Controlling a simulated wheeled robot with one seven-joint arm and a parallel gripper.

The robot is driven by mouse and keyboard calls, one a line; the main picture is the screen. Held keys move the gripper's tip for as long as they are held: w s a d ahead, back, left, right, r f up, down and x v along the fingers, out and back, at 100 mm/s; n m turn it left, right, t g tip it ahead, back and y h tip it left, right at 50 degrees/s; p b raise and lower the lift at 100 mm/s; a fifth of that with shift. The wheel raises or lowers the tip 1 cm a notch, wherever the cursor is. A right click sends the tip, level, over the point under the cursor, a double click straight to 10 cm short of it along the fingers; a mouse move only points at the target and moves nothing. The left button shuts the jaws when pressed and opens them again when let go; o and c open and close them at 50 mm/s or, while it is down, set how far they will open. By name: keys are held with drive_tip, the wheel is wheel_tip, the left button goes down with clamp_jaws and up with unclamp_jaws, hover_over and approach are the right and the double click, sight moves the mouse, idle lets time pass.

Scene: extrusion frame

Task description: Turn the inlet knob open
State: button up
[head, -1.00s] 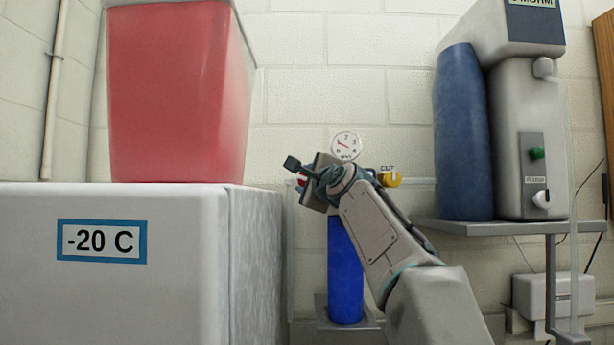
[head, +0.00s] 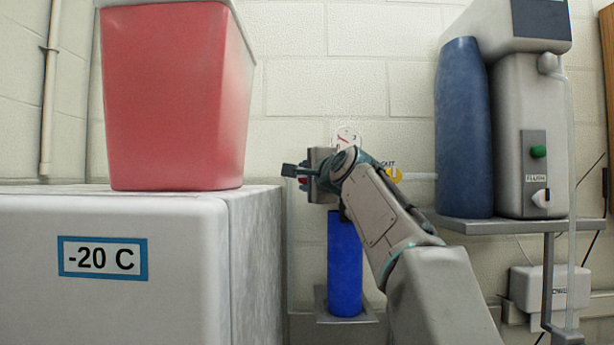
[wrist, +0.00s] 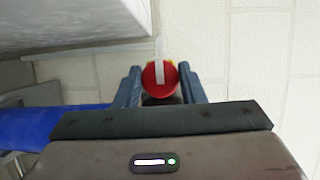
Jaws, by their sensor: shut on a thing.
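A round red knob (wrist: 160,79) with a white stripe sits between my fingers in the wrist view. The stripe runs up and down in that picture. My gripper (wrist: 161,90) is shut on the knob, with a blue-grey finger on each side. No label on this knob can be read. A gauge (head: 346,136) just above is partly hidden by my wrist.
A yellow part (head: 396,174) with a tag is right of my wrist. A blue cylinder (head: 345,265) stands below on a small shelf. A white -20 C freezer (head: 140,290) bearing a red bin (head: 175,95) is close on the left. A machine (head: 522,110) stands on a right shelf.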

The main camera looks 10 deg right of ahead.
drive_tip(key=o, duration=1)
drive_tip(key=shift+c, duration=0.2)
drive_tip(key=shift+s, duration=0.1)
drive_tip(key=s+d+b, duration=0.2)
drive_tip(key=s+b, duration=0.3)
drive_tip(key=s, duration=0.8)
drive_tip(key=shift+s+d, duration=0.15)
drive_tip(key=shift+d, duration=0.2)
